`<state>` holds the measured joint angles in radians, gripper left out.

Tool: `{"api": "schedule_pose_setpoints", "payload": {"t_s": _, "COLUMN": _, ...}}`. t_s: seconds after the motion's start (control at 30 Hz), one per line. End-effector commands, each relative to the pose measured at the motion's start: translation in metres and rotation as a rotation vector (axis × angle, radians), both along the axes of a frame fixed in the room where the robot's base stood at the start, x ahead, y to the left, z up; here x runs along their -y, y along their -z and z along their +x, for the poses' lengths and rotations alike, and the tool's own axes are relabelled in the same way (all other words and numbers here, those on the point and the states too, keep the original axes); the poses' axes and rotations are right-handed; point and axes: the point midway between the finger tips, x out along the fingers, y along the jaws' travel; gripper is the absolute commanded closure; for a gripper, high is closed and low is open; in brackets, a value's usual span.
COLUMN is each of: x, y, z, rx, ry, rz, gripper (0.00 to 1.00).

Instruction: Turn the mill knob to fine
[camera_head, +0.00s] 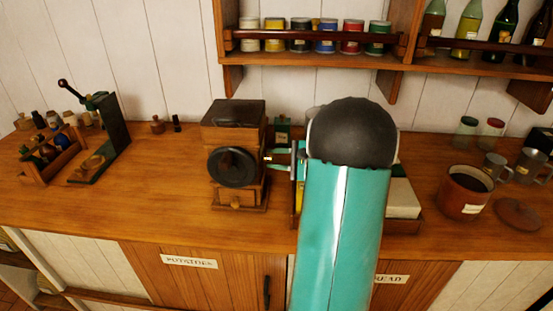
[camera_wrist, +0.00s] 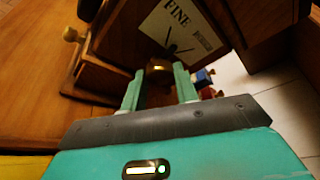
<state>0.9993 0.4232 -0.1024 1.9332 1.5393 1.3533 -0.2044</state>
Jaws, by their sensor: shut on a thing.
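The wooden mill (camera_head: 233,132) stands upright on the counter, with a black wheel (camera_head: 233,167) on its front and a small drawer knob (camera_head: 236,206) below. My gripper (camera_head: 271,158) reaches its right side from the right. In the wrist view my gripper (camera_wrist: 158,73) is shut on the small mill knob (camera_wrist: 158,65), which sits between the fingertips and is partly hidden. Beside the knob is a pale label (camera_wrist: 184,32) reading FINE, with dark lines and a smaller unreadable tag. Which setting the knob points to cannot be told.
My arm covers part of a tray with a pale block (camera_head: 402,198) right of the mill. A brown pot (camera_head: 465,190) and metal mugs stand farther right. A rack (camera_head: 50,152) and green stand (camera_head: 112,135) are at left. A shelf (camera_head: 320,60) of tins hangs above.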

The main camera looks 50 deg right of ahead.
Motion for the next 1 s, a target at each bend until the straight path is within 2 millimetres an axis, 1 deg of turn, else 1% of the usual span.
{"api": "schedule_pose_setpoints", "payload": {"t_s": 0.43, "x": -0.001, "y": 0.0, "z": 0.0, "rx": 0.008, "ry": -0.002, "rz": -0.007, "gripper": 0.93}}
{"api": "schedule_pose_setpoints", "payload": {"t_s": 0.47, "x": -0.001, "y": 0.0, "z": 0.0, "rx": 0.008, "ry": -0.002, "rz": -0.007, "gripper": 0.64}}
{"api": "schedule_pose_setpoints", "payload": {"t_s": 0.5, "x": -0.001, "y": 0.0, "z": 0.0, "rx": 0.008, "ry": -0.002, "rz": -0.007, "gripper": 0.56}}
{"api": "schedule_pose_setpoints", "payload": {"t_s": 0.53, "x": -0.001, "y": 0.0, "z": 0.0, "rx": 0.008, "ry": -0.002, "rz": -0.007, "gripper": 0.51}}
{"api": "schedule_pose_setpoints", "payload": {"t_s": 0.57, "x": -0.001, "y": 0.0, "z": 0.0, "rx": 0.007, "ry": -0.002, "rz": -0.007, "gripper": 0.48}}
{"api": "schedule_pose_setpoints", "payload": {"t_s": 0.87, "x": 0.0, "y": -0.002, "z": 0.0, "rx": 0.007, "ry": -0.001, "rz": -0.007, "gripper": 0.48}}
{"api": "schedule_pose_setpoints", "payload": {"t_s": 1.0, "x": 0.0, "y": -0.014, "z": 0.0, "rx": 0.008, "ry": -0.002, "rz": -0.01, "gripper": 0.48}}
